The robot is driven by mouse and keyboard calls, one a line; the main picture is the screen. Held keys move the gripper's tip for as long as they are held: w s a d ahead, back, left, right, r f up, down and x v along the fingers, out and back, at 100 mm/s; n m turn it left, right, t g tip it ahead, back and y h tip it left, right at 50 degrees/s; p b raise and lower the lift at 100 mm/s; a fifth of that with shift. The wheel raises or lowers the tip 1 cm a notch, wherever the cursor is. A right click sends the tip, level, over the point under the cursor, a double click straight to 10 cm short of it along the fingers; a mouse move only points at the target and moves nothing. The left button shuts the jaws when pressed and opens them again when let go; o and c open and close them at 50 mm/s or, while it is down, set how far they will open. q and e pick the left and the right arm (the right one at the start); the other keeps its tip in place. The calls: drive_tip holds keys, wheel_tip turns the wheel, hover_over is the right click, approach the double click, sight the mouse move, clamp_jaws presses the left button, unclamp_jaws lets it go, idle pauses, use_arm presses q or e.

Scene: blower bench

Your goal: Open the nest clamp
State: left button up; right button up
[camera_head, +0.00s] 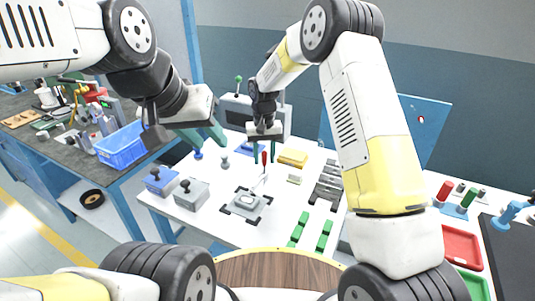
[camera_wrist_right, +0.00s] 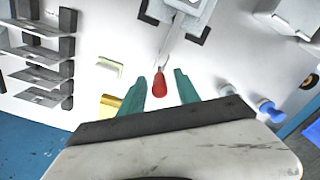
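The nest clamp has a red handle (camera_head: 264,158), which stands up from the grey nest fixture (camera_head: 247,203) on the white bench. My right gripper (camera_head: 264,150) is open, with its green fingers on either side of the handle. In the right wrist view the red handle (camera_wrist_right: 159,86) lies between the open fingertips (camera_wrist_right: 160,85), with gaps on both sides. The fixture's arm (camera_wrist_right: 180,28) runs to the top of that view. My left gripper (camera_head: 206,138) hangs away to the left above the bench, apparently open and empty.
Grey and blue boxes with black knobs (camera_head: 191,193) stand left of the nest. A yellow block (camera_head: 292,157) and a grey rack (camera_head: 327,183) stand to the right. Green strips (camera_head: 323,236) lie near the front edge. A blue bin (camera_head: 121,148) is on the side bench.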

sight(264, 171)
drive_tip(key=shift+f, duration=1.75)
drive_tip(key=shift+c, duration=0.2)
clamp_jaws()
